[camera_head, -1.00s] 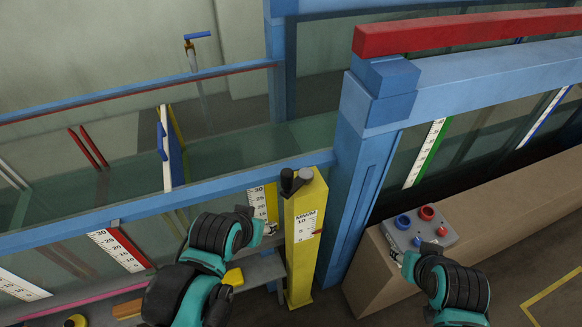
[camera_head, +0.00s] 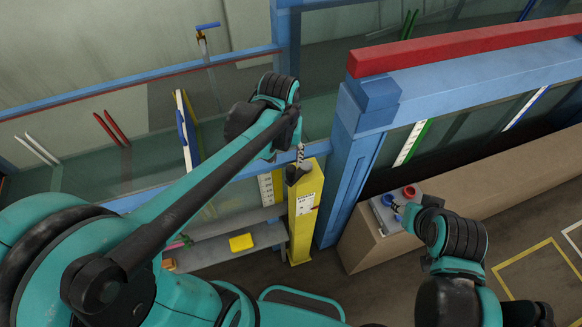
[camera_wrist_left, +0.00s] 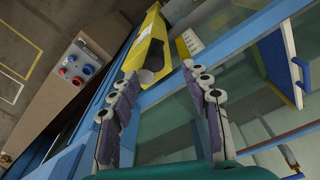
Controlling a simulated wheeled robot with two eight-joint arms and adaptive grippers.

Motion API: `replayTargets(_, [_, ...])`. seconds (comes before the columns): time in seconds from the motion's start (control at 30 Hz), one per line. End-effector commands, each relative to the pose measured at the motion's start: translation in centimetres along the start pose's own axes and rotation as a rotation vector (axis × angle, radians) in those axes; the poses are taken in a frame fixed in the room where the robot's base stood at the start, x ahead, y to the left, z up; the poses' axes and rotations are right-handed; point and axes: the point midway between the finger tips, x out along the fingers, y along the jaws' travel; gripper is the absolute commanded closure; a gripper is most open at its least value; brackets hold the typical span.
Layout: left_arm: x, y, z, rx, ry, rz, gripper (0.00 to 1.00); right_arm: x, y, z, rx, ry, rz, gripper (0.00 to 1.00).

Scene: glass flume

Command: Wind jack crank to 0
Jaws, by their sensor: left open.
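The yellow jack column (camera_head: 306,215) stands beside the blue flume post and has a white number scale (camera_head: 305,204) on its face. The dark crank (camera_head: 293,174) sits on its top, partly hidden under my left gripper. My left gripper (camera_head: 300,158) points down just above the crank. In the left wrist view the open fingers (camera_wrist_left: 160,73) have the jack top and dark crank knob (camera_wrist_left: 151,76) between and beyond their tips; I cannot tell whether they touch. My right gripper (camera_head: 408,208) is at the control box, its fingers too hidden to judge. The pointer reading is too small to tell.
A grey control box (camera_head: 386,217) with red and blue knobs sits on the brown ledge (camera_head: 362,246). The blue flume post (camera_head: 347,190) stands right of the jack. A yellow block (camera_head: 241,242) lies on the grey shelf. Glass panels line the flume.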

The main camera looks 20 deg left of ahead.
Motion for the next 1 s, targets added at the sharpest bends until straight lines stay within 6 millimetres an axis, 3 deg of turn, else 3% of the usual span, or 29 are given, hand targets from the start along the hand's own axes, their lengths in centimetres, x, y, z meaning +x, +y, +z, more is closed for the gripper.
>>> replayTargets(0.13, [1.5,0.9,-1.2,-0.016,-0.076,-0.016,0.52,0.0,0.0,0.0,0.0,0.0,0.0,0.6])
replayTargets(0.37, [3.2,1.1,-1.3,-0.023,-0.106,-0.023,0.52,0.1,0.0,0.1,0.0,0.0,0.0,0.6])
replayTargets(0.7, [8.5,1.0,-0.8,-0.023,-0.104,-0.023,0.52,0.5,0.0,0.3,0.0,0.0,0.0,0.6])
replayTargets(1.0, [9.8,0.9,-0.6,-0.023,-0.103,-0.023,0.52,0.6,0.0,0.4,0.0,0.0,0.0,0.6])
